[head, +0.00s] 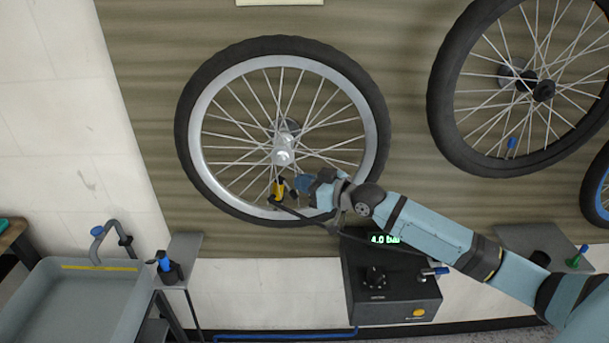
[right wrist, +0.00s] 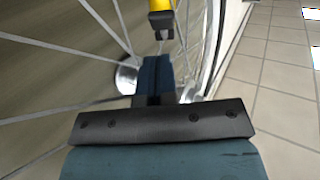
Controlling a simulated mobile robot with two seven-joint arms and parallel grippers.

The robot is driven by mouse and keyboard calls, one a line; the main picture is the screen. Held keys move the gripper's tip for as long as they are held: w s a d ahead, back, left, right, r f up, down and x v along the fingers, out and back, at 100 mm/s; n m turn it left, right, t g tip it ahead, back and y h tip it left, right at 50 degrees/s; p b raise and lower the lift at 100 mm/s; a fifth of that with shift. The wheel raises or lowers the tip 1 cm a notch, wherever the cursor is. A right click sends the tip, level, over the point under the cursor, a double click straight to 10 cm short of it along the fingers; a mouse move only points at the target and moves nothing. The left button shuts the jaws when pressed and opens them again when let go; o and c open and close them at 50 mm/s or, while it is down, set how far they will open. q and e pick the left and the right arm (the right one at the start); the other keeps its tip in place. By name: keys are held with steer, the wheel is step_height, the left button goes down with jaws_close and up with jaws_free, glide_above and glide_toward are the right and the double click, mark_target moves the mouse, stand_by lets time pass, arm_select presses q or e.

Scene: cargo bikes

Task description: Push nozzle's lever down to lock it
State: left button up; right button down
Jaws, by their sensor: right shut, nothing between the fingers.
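The yellow nozzle (head: 278,190) is at the lower part of the left wheel (head: 186,150), just inside the rim, with a dark hose running from its lower end to the right. In the right wrist view the yellow nozzle (right wrist: 161,5) is at the top edge, mostly cut off, with a dark end piece (right wrist: 162,22) below it. I cannot clearly tell the lever's position. My right gripper (head: 300,185) is shut and empty, just right of the nozzle. In the right wrist view its fingers (right wrist: 155,72) point toward the spokes, apart from the nozzle. My left gripper is not in view.
A black pump box (head: 392,300) with a "4.0 bar" display (head: 384,239) stands below the wheel. Another wheel (head: 445,110) hangs at the upper right. A grey basin (head: 70,300) and a small shelf (head: 183,247) are at the lower left. Spokes surround the gripper.

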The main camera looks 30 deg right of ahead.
steer(key=p+v, duration=0.3)
steer(key=v, duration=0.5)
steer(key=shift+s, duration=0.3)
steer(key=shift+d, duration=0.15)
